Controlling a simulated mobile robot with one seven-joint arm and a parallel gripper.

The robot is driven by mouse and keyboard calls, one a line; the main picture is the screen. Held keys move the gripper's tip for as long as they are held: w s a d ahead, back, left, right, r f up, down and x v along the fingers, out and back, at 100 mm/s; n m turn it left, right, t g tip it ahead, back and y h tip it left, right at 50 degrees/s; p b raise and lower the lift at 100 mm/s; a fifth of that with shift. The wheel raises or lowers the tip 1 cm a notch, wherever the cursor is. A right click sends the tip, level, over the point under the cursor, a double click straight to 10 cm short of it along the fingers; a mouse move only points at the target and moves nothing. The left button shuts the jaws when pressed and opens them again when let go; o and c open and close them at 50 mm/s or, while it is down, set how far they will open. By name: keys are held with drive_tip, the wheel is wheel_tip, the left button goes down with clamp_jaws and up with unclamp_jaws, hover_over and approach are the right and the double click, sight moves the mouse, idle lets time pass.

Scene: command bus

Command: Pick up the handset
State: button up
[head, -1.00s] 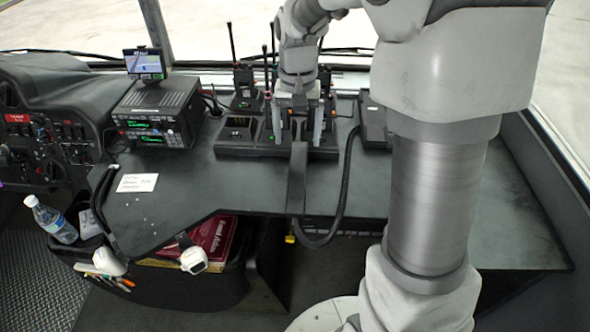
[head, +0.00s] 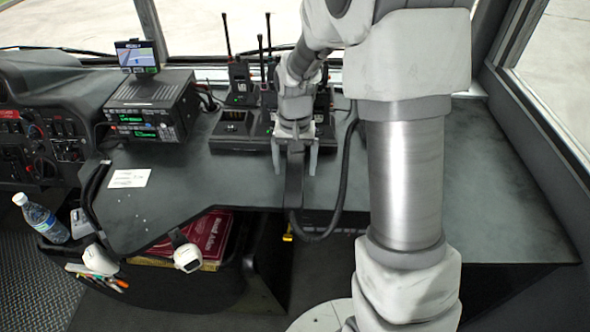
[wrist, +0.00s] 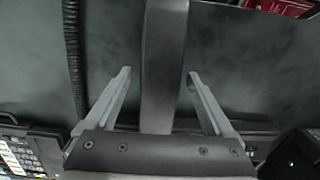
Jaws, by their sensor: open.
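The handset is a long dark bar (head: 294,190) lying on the dark counter with its near end at the front edge. A black cord (head: 338,200) loops from that end below the edge and back up to the right. My gripper (head: 294,168) is open above the handset, one finger on each side. In the wrist view the handset (wrist: 164,60) runs between the open fingers of my gripper (wrist: 160,76), with a visible gap on both sides. The coiled cord (wrist: 74,60) runs on the left there. My wrist hides the handset's far end.
Behind my gripper stand a charger (head: 230,138) and several radios with upright antennas. A keypad unit (wrist: 20,155) is at the wrist view's lower left. A radio unit (head: 150,110) with a small screen stands left. A white note (head: 129,178) lies on the clear left counter.

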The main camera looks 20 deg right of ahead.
drive_tip(key=shift+r, duration=0.1)
clamp_jaws()
idle(0.3)
